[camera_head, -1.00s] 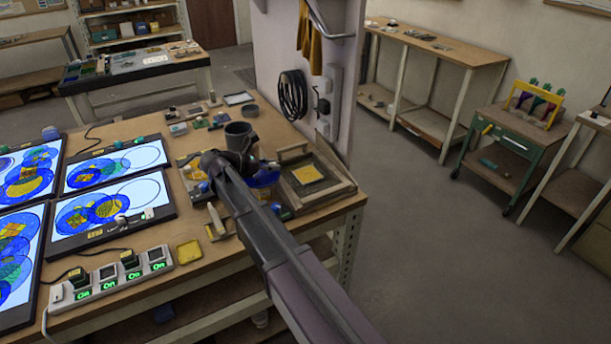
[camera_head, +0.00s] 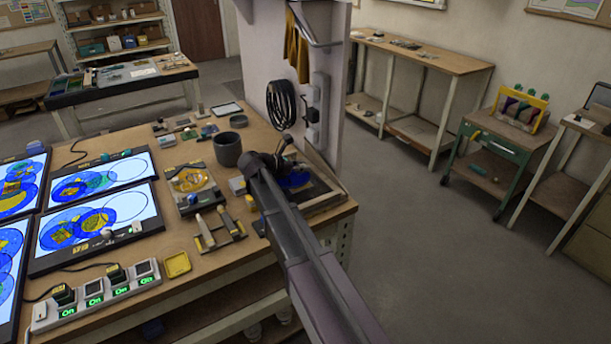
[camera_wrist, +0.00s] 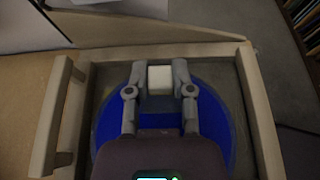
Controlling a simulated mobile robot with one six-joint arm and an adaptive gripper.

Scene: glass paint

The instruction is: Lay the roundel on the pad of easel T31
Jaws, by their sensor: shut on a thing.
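The roundel is a deep blue disc (camera_head: 296,180) at the right corner of the bench in the head view, partly behind my arm. It also shows in the wrist view (camera_wrist: 218,118), with a pale block (camera_wrist: 160,79) at its upper middle. My gripper (camera_wrist: 160,72) has its two fingers shut on that block, one on each side. The roundel lies over the inside of a wooden-framed easel (camera_wrist: 262,105), whose frame also shows in the head view (camera_head: 329,202). The roundel covers the easel's pad. I cannot tell whether they touch, and no T31 label is readable.
A dark grey mug (camera_head: 227,150) stands left of the easel. Another stand with an amber disc (camera_head: 205,181), a small wooden rack (camera_head: 217,238) and a yellow dish (camera_head: 177,264) are on the bench. Lit panels (camera_head: 115,222) fill its left side. A wall post rises behind.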

